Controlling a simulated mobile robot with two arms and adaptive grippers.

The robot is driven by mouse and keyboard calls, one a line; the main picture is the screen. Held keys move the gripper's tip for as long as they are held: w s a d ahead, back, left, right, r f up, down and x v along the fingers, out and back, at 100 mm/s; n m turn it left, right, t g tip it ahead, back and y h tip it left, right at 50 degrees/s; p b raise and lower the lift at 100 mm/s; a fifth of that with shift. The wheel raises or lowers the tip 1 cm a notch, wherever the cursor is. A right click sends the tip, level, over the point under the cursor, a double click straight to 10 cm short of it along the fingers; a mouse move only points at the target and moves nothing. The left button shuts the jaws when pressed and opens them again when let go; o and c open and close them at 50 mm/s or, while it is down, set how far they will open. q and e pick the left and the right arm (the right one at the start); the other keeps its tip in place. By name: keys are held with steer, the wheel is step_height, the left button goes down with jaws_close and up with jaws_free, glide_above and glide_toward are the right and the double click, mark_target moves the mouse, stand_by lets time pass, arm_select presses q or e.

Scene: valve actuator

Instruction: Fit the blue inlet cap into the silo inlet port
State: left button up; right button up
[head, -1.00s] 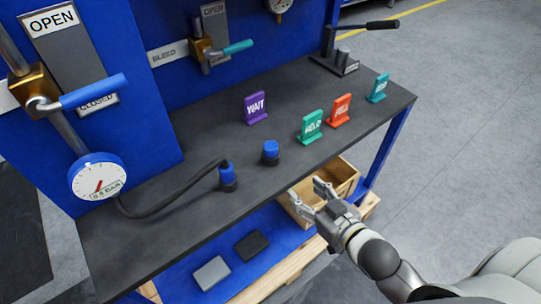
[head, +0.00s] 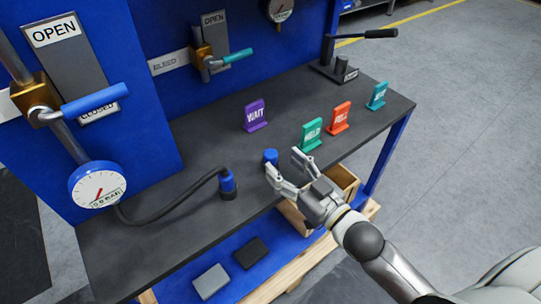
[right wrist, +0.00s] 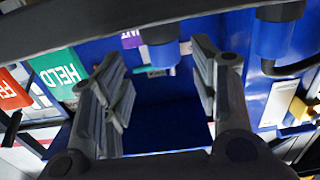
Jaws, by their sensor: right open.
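A short blue cap (head: 270,156) stands on the dark workbench; in the earlier head view it has a black base. My right gripper (head: 283,160) is open at the bench's front edge, with its fingers pointing at the cap and its left finger hiding the cap's lower part. In the right wrist view, a blue cylinder (right wrist: 162,54) that looks like this cap shows between the open fingers, not clearly gripped. A second blue piece with a black base (head: 227,182) stands to the left, joined to a black hose. I cannot tell which part is the silo inlet port. My left gripper is out of view.
WAIT (head: 255,115), HELD (head: 311,134), red (head: 340,117) and teal (head: 377,95) signs stand on the bench. A pressure gauge (head: 98,186) and valve handles are on the left and at the back. A wooden crate (head: 344,182) sits below.

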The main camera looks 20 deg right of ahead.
mark_target(275, 158)
steer(key=shift+w+a+r, duration=0.15)
steer(key=shift+w, duration=0.25)
steer(key=shift+a+p+x, duration=0.1)
steer(key=shift+p+x, duration=0.15)
steer(key=shift+x, duration=0.85)
steer(key=shift+a+p+x, duration=0.15)
steer(key=shift+p+x, duration=0.1)
steer(key=shift+x, duration=0.85)
steer(key=shift+r, duration=0.15)
steer(key=c, duration=1.1)
